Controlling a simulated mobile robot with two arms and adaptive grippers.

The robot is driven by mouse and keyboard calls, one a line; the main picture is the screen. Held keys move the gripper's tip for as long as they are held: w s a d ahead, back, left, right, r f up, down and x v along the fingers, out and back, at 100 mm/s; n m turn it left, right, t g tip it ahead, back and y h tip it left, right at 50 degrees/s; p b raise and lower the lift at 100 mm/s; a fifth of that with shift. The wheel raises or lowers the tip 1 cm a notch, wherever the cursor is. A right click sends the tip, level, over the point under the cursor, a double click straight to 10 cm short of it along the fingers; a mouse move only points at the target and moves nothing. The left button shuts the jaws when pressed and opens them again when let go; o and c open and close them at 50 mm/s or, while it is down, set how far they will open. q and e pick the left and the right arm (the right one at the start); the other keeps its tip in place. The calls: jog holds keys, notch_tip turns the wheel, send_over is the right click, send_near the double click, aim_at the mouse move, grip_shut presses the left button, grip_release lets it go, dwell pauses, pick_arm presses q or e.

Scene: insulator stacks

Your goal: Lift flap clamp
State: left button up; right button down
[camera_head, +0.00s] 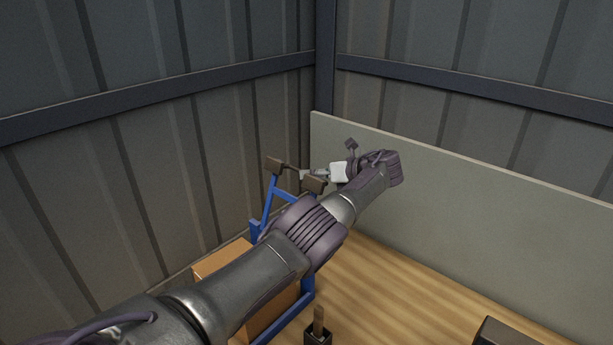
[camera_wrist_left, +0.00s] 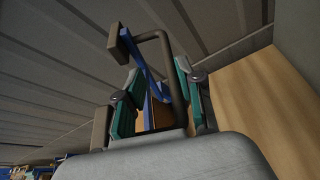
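The blue flap clamp frame (camera_head: 268,205) stands at the wooden table's far left corner, around an orange-brown box (camera_head: 222,262). A dark bar with brown end blocks (camera_head: 275,165) (camera_head: 314,185) sits at its top. My left gripper (camera_head: 308,175) reaches in from the right at this bar, with my forearm covering much of the frame. In the left wrist view its teal fingers (camera_wrist_left: 158,98) are spread apart. A bent dark bar (camera_wrist_left: 163,36) and the blue frame (camera_wrist_left: 142,62) show between and beyond them. I cannot tell whether the fingers touch the bar. My right gripper is out of view.
A pale panel (camera_head: 470,215) stands along the back right of the table (camera_head: 390,295). A small dark holder with a wooden stick (camera_head: 318,330) and a dark block (camera_head: 503,334) are at the front. Corrugated walls close off the corner. The table's middle is clear.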

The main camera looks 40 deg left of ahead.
pick_arm(q)
jog(key=v, duration=0.9)
jog(key=shift+d, duration=0.25)
jog(key=shift+f, duration=0.1)
